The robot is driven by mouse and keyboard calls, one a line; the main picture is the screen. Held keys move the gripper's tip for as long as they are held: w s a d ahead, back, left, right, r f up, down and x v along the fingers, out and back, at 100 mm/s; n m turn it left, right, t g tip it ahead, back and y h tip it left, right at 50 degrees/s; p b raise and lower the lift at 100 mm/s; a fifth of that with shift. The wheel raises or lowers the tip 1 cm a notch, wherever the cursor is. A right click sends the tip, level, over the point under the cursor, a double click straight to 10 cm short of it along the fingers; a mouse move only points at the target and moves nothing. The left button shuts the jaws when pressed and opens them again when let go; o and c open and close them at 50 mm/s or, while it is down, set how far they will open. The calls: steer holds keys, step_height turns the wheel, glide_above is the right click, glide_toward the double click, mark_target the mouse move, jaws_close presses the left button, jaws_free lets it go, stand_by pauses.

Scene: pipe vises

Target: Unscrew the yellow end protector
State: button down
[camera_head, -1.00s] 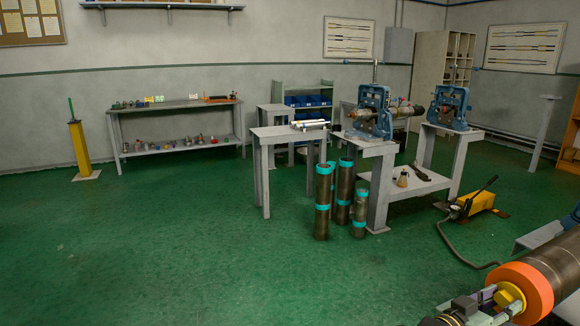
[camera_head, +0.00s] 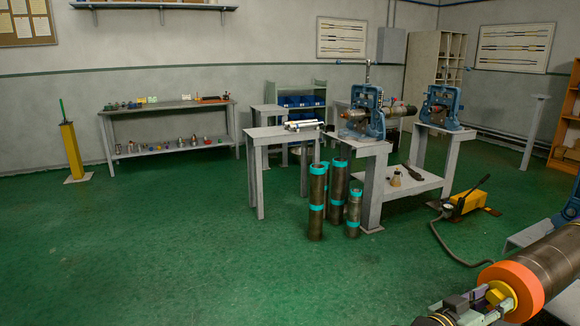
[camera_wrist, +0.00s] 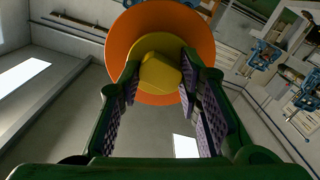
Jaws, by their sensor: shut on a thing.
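The yellow end protector (camera_wrist: 158,72) sits at the end of the pipe, inside an orange ring (camera_wrist: 130,30). In the head view the yellow protector (camera_head: 500,292) and the orange ring (camera_head: 524,288) show at the lower right, on the end of a dark brown pipe (camera_head: 556,258). My gripper (camera_wrist: 160,88) is shut on the yellow protector, with one padded finger on each side of its raised yellow knob. It also shows in the head view (camera_head: 484,300). Parts of the knob's sides are hidden behind the fingers.
A yellow hand pump (camera_head: 466,203) with a hose lies on the green floor behind the pipe. Blue vises (camera_head: 366,112) stand on grey benches farther back. Several dark pipes (camera_head: 316,205) stand upright nearby.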

steer(key=shift+n+p, duration=1.05)
steer(key=shift+n, duration=0.25)
steer(key=c, duration=1.7)
jaws_free()
jaws_close()
steer(key=shift+s+a, duration=0.25)
steer(key=shift+a, duration=0.45)
steer(key=v, duration=0.3)
steer(key=shift+s+a, duration=0.1)
steer(key=shift+a, duration=0.05)
